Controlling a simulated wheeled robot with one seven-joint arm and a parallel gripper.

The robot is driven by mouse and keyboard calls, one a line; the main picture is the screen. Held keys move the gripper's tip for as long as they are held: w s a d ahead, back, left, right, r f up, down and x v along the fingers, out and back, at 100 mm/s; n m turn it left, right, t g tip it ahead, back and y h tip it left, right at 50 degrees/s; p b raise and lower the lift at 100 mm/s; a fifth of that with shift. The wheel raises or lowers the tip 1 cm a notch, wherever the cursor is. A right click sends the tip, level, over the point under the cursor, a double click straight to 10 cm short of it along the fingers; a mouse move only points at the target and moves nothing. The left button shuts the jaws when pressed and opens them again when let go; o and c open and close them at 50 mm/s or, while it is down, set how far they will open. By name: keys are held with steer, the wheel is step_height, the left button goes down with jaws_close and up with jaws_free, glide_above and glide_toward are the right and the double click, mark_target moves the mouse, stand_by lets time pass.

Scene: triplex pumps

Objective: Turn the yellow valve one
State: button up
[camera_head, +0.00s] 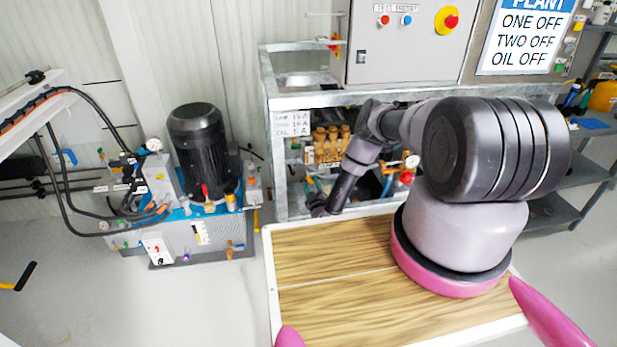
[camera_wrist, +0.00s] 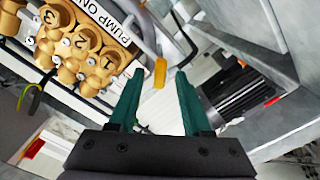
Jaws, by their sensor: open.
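A yellow valve handle (camera_wrist: 160,73) shows in the wrist view, short and upright in the picture, beside the "PUMP ONE" label (camera_wrist: 122,20). My gripper (camera_wrist: 157,88) is open, its two teal fingers apart. The handle appears between the fingertips in the picture; I cannot tell how far beyond them it is, and no contact shows. In the head view my gripper (camera_head: 318,206) is small and dark, low in front of the pump frame. I cannot make out the yellow handle there.
A brass pump block (camera_wrist: 85,48) with numbered caps is at upper left in the wrist view. In the head view, a grey metal frame (camera_head: 283,150) and control box (camera_head: 405,45) stand behind my arm. A motor unit (camera_head: 198,140) stands left, with clear floor before it.

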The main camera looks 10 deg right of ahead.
steer(key=w, duration=0.6)
jaws_close()
